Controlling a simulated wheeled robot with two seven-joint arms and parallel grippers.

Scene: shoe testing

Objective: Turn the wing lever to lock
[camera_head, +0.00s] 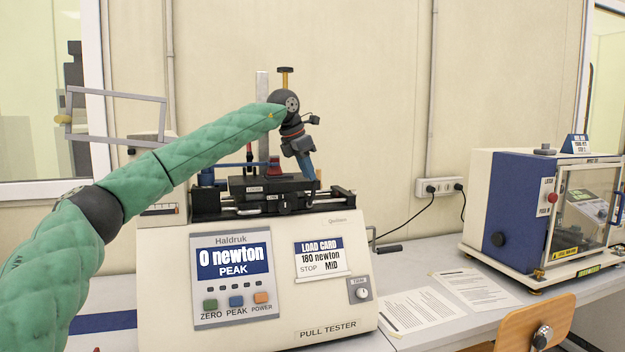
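The pull tester (257,283) stands on the bench, its display reading 0 newton PEAK. A dark clamp fixture (252,203) with small white labels sits on top of it. My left arm reaches in from the left, and my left gripper (306,165) points down over the right part of this fixture. A blue piece shows at its lower end; I cannot tell if it is a finger or something held. I cannot clearly make out the wing lever; the gripper and wrist cover part of that area. My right gripper is out of view.
A load card (320,258) on the tester's front reads 180 newton, STOP MID. A vertical metal column (262,110) rises behind the fixture. Paper sheets (425,310) lie to the right, and a blue and white cabinet (517,215) stands at the far right. A chair back (530,325) is in front.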

